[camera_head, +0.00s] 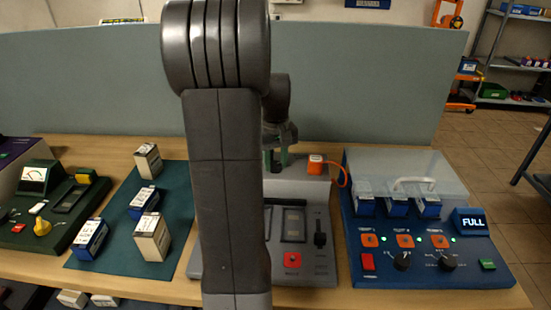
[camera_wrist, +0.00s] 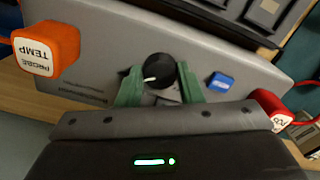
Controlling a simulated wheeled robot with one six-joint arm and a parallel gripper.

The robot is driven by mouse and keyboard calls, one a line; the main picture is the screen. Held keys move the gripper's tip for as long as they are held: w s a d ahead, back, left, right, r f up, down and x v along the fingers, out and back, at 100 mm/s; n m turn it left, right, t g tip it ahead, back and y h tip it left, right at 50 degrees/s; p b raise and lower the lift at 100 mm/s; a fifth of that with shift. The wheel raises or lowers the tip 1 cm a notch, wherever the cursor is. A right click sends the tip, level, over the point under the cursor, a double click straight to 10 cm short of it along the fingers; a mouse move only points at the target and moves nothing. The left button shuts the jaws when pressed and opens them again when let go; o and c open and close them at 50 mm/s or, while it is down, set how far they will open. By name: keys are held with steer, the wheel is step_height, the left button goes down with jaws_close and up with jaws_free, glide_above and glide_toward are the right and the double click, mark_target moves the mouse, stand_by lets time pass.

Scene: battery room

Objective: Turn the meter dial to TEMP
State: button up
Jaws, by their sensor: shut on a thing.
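The meter dial is a round black knob (camera_wrist: 159,68) with a white pointer mark, on the sloped grey meter (camera_wrist: 100,70). In the wrist view the pointer mark is toward the lower left of the knob. My gripper's green fingers (camera_wrist: 161,82) stand on either side of the knob and are shut on it. In the head view my gripper (camera_head: 278,158) is at the back of the grey meter (camera_head: 322,272), and my arm hides much of the meter. An orange probe block (camera_wrist: 45,50) marked TEMP, upside down in the wrist view, sits left of the dial. Printing around the dial is too small to read.
A red plug (camera_wrist: 270,108) and a small blue block (camera_wrist: 220,82) lie right of the dial in the wrist view. A blue charger (camera_head: 425,272) with a clear lid stands right of the meter. A teal mat (camera_head: 118,225) with several boxes lies left.

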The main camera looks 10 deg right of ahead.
mark_target(275, 164)
steer(key=o, duration=1)
steer(key=shift+c, duration=0.2)
steer(key=shift+r, duration=0.1)
step_height(275, 164, up, 14)
steer(key=shift+p, duration=0.3)
steer(key=shift+f, duration=0.2)
step_height(275, 164, down, 14)
steer(key=shift+r+b, duration=0.1)
steer(key=shift+b, duration=0.25)
